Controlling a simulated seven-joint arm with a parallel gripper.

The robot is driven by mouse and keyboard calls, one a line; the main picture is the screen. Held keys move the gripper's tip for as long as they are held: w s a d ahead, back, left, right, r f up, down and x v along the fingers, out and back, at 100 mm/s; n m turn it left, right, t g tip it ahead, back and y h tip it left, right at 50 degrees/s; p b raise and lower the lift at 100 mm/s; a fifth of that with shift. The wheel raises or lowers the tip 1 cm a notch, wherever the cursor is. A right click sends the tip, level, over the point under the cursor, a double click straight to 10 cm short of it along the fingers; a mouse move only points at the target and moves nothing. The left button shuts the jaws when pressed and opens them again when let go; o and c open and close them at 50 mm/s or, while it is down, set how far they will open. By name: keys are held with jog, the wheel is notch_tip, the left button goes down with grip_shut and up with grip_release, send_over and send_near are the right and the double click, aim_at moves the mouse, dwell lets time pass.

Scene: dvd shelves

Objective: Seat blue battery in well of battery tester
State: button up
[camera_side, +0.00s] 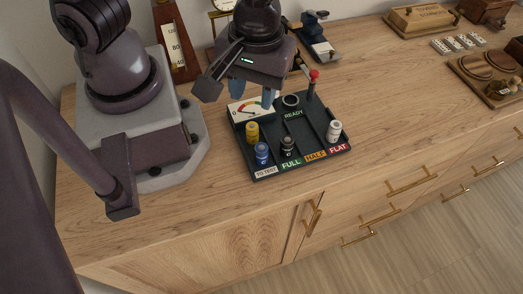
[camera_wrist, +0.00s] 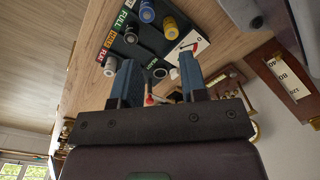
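The blue battery (camera_side: 262,153) stands upright in the front left of the dark tester tray (camera_side: 302,136), in the TO TEST lane. It also shows at the top of the wrist view (camera_wrist: 147,12). The battery tester's round well (camera_side: 290,100) is at the back of the tray near the READY label, and looks empty; it also shows in the wrist view (camera_wrist: 160,73). My gripper (camera_side: 253,95) is open and empty above the tray's back left, near the gauge (camera_side: 252,108). Its two blue fingers stand wide apart in the wrist view (camera_wrist: 159,62).
A yellow battery (camera_side: 252,132) stands behind the blue one. A black battery (camera_side: 287,146) is in the FULL lane and a white battery (camera_side: 334,130) in the FLAT lane. A red-topped lever (camera_side: 313,80) rises behind the tray. The wood right of the tray is clear.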

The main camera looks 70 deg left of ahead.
jog(key=f+n, duration=0.1)
jog(key=n, duration=0.9)
send_over(261, 146)
jog(key=shift+t, duration=0.3)
notch_tip(261, 146, down, 8)
jog(key=shift+w+a+r, duration=0.1)
jog(key=shift+a, duration=0.05)
jog(key=shift+d+f, duration=0.2)
jog(key=shift+f, duration=2.65)
jog(key=shift+c, duration=0.2)
jog(key=c, duration=0.7)
